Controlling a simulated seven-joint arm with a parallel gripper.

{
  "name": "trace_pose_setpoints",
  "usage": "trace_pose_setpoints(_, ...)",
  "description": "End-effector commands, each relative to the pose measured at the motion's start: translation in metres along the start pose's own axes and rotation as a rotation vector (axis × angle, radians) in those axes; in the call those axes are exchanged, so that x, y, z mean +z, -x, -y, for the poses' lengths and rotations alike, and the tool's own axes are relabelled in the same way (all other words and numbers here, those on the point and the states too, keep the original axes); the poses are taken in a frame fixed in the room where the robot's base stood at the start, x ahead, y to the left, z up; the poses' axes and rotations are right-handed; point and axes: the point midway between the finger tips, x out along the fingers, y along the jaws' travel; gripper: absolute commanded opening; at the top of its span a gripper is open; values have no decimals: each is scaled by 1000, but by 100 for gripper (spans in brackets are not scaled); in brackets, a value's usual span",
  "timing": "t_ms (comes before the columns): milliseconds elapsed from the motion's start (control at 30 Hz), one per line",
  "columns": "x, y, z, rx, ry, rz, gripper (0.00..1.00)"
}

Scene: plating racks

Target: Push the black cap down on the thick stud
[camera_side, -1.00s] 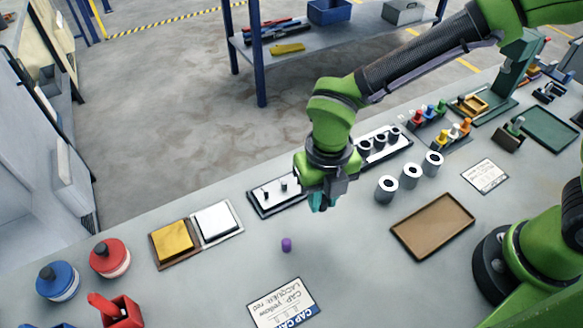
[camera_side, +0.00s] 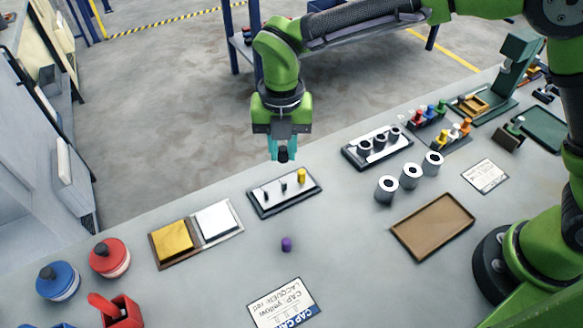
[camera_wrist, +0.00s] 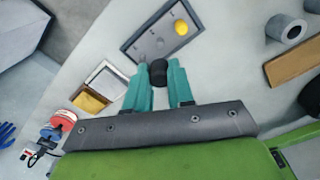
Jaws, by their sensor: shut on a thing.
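My gripper (camera_side: 283,150) is shut on the black cap (camera_side: 284,156), which sits between the teal fingertips. The cap also shows in the wrist view (camera_wrist: 158,72). It is held in the air above and behind the stud rack (camera_side: 262,212), apart from it. The rack is a dark tray with a light top plate. A yellow cap (camera_side: 301,175) stands on the right stud. The middle stud (camera_side: 283,187) and left stud (camera_side: 266,196) are bare; I cannot tell surely which is thicker. The rack and yellow cap (camera_wrist: 181,28) also show in the wrist view.
A purple cap (camera_side: 286,244) lies on the table in front of the rack. Yellow and white pads (camera_side: 215,222) are at left, with red and blue jars (camera_side: 109,258) beyond. Grey rings (camera_side: 387,189) and a brown tray (camera_side: 432,227) stand at right.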

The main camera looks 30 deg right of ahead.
Motion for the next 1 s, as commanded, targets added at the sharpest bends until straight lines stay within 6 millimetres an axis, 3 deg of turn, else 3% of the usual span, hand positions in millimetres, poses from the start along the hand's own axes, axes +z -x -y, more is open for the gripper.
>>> trace_pose_setpoints(533,-1,-48,1,-4,-1,-2,0)
trace_pose_setpoints(1000,0,-57,0,-1,0,-1,0)
